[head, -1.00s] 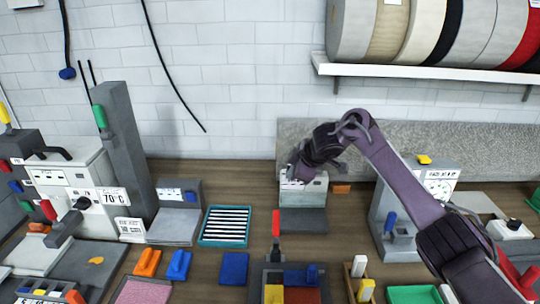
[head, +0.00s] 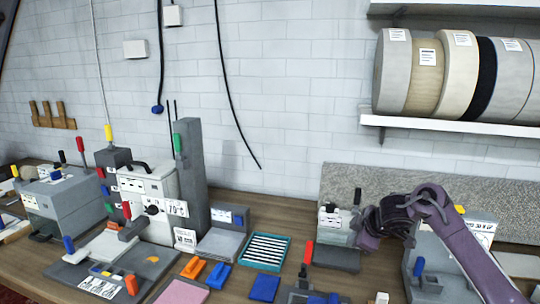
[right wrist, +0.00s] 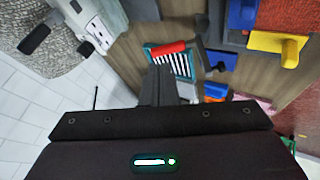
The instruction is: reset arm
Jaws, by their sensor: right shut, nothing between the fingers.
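The task line names no object. My right gripper (head: 364,240) is shut and empty in the head view, just right of a small grey-and-white device (head: 336,222) at the back of the bench. Its dark wrist covers part of the area behind. In the right wrist view the closed dark fingers (right wrist: 160,86) point towards the bench with nothing between them. A teal tray with white strips (right wrist: 170,62) and a red handle (right wrist: 168,49) show beyond them. My left gripper is not in view.
A teal slatted tray (head: 264,252), an orange block (head: 193,268) and blue blocks (head: 264,288) lie on the bench. A tall grey post (head: 190,170) rises at a white machine (head: 147,185). A shelf (head: 450,125) holds several rolls above my right arm.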

